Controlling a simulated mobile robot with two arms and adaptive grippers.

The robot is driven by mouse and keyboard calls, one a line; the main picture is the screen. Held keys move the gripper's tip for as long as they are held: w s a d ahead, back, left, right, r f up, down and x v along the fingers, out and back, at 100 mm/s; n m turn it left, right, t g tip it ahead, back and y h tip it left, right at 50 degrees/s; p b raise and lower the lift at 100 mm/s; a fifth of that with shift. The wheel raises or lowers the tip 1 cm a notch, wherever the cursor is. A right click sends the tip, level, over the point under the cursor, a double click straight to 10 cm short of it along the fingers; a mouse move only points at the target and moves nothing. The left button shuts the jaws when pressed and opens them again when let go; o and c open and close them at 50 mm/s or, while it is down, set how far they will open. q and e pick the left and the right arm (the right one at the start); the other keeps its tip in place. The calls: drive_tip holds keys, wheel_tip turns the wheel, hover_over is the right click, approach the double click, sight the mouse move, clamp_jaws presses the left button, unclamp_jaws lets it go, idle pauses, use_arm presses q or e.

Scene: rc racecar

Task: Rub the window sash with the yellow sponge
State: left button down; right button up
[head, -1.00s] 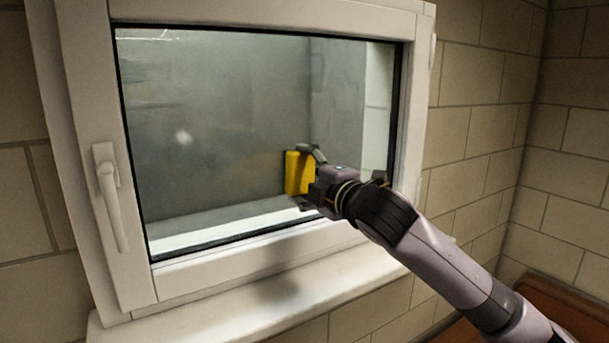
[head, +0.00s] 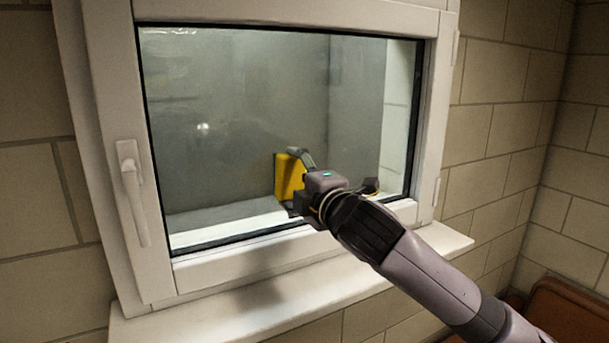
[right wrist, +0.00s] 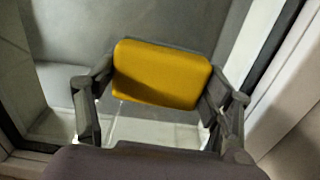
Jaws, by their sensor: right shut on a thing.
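The white window sash (head: 300,245) with its glass pane (head: 240,110) fills the middle of the head view. Its handle (head: 132,195) hangs down on the left side. My right gripper (head: 296,180) is in front of the lower middle of the glass, shut on the yellow sponge (head: 288,177). The sponge (right wrist: 162,74) shows between the two fingers in the right wrist view, with the glass behind it. I cannot tell whether the sponge touches the glass. My left gripper is out of view.
A white sill (head: 270,300) runs below the window. Tan block walls (head: 505,130) stand on both sides. A brown piece of furniture (head: 565,310) is at the lower right. The glass to the left of the gripper is unobstructed.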

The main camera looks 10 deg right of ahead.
sight(314, 155)
drive_tip(key=shift+s+a, duration=0.5)
drive_tip(key=shift+a, duration=1.05)
drive_tip(key=shift+s+a, duration=0.5)
drive_tip(key=shift+a, duration=1.05)
drive_tip(key=shift+s+a, duration=0.5)
drive_tip(key=shift+a, duration=1.05)
drive_tip(key=shift+r, duration=1.35)
drive_tip(key=shift+w+d, duration=0.85)
drive_tip(key=shift+d, duration=1.75)
drive_tip(key=shift+w+d, duration=0.8)
drive_tip(key=shift+d, duration=1.75)
drive_tip(key=shift+w+d, duration=0.85)
drive_tip(key=shift+d, duration=1.75)
drive_tip(key=shift+s+f, duration=0.1)
drive_tip(key=shift+s, duration=0.35)
drive_tip(key=shift+v, duration=2.55)
